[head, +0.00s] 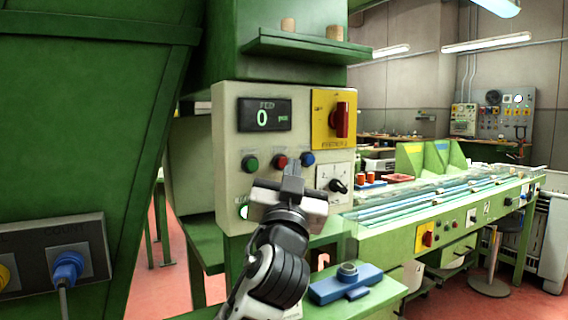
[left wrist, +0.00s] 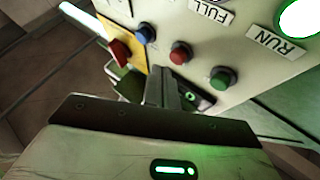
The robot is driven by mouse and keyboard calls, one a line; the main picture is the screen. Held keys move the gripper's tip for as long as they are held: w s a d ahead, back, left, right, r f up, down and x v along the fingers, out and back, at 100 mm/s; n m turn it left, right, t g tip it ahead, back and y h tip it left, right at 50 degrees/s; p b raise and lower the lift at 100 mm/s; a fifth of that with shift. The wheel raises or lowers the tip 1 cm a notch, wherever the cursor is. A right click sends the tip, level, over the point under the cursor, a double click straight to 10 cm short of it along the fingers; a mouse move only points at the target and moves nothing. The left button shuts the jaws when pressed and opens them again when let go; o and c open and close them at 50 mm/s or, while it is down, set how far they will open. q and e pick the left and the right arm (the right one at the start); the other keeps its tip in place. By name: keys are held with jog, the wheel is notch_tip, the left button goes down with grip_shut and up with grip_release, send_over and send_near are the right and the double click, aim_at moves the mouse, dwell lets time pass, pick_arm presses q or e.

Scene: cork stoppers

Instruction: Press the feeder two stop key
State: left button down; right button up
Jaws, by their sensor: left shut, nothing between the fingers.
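The feeder control panel (head: 228,150) is a cream box on the green machine. It carries a green button (head: 250,163), a red button (head: 280,160) and a blue button (head: 307,158) in a row; no stop lettering is readable. My left gripper (head: 292,169) is shut and empty, its fingertips just below and right of the red button in the head view. In the left wrist view the closed fingers (left wrist: 162,85) end close to the red button (left wrist: 180,52); I cannot tell whether they touch the panel. My right gripper is out of view.
A display (head: 264,115) reads 0 above the buttons. A red rotary switch (head: 341,120) on a yellow plate and a black selector knob (head: 338,185) sit to the right. A lit green lamp (head: 243,211) is partly beside my gripper. A green shelf (head: 300,45) juts out above.

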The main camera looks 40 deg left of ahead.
pick_arm(q)
jog(key=shift+a, duration=0.15)
jog(key=shift+w+a, duration=0.15)
jog(key=shift+a, duration=0.15)
jog(key=shift+w+a, duration=0.15)
jog(key=shift+a, duration=0.25)
dwell(0.9)
jog(key=shift+d, duration=0.1)
jog(key=shift+s+d, duration=0.3)
jog(key=shift+d, duration=0.4)
jog(key=d, duration=0.1)
jog(key=s+d, duration=0.1)
jog(key=d, duration=0.1)
jog(key=s+d, duration=0.1)
jog(key=shift+d+b, duration=0.3)
jog(key=shift+d, duration=0.05)
dwell(1.0)
